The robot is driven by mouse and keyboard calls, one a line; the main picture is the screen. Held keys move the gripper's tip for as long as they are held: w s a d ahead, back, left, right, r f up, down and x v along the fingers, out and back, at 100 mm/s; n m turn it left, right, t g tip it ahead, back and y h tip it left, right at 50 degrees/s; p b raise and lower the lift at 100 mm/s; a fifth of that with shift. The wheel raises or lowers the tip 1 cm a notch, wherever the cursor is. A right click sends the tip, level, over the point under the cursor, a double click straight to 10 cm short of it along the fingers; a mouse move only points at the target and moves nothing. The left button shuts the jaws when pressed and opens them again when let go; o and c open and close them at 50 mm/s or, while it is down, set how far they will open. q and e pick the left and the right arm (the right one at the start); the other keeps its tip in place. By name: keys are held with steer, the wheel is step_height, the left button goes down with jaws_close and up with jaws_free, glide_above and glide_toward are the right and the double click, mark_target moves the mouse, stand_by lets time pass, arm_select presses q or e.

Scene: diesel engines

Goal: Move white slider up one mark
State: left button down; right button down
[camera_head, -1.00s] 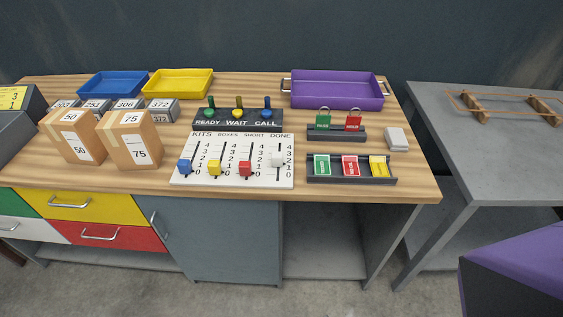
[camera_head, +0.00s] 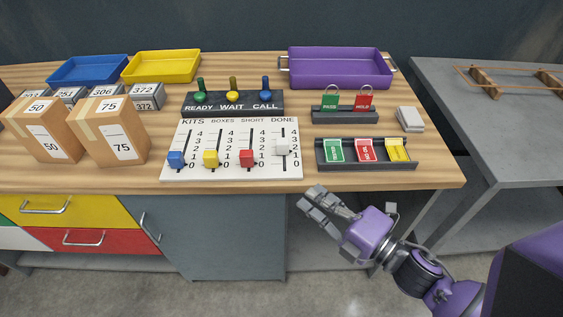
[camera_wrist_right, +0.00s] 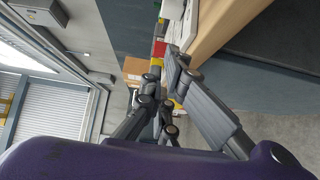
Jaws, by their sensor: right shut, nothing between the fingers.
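The white slider (camera_head: 282,150) is a small block in the DONE column, at the right end of the white slider board (camera_head: 233,172). It sits around the middle of its slot, near the 2 mark; the exact mark is hard to tell. The other sliders, blue (camera_head: 176,159), yellow (camera_head: 211,158) and red (camera_head: 247,158), sit low in their columns. My right gripper (camera_head: 311,197) is shut and empty, in front of the table edge, below and right of the white slider and apart from it. Its fingers also show in the right wrist view. My left gripper is not in view.
Behind the board stands a dark READY/WAIT/CALL panel (camera_head: 232,105) with three knobs. Right of it are dark tag racks (camera_head: 367,165) and a purple tray (camera_head: 340,80). Cardboard boxes (camera_head: 112,135) stand left. Bare wood runs along the table's front edge (camera_head: 400,183).

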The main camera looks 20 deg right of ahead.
mark_target(283, 170)
steer(key=p+x, duration=0.1)
steer(key=x, duration=0.9)
steer(key=shift+r+p, duration=0.2)
steer(key=shift+p, duration=0.2)
steer(key=shift+w+d, duration=0.15)
steer(key=shift+w, duration=0.45)
steer(key=shift+w+d, duration=0.15)
steer(key=shift+w, duration=0.45)
steer(key=shift+w+d+f, duration=0.15)
steer(key=shift+w+d, duration=0.05)
steer(key=shift+w, duration=0.35)
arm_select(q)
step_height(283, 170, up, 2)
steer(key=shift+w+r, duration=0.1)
arm_select(e)
steer(key=shift+w, duration=0.1)
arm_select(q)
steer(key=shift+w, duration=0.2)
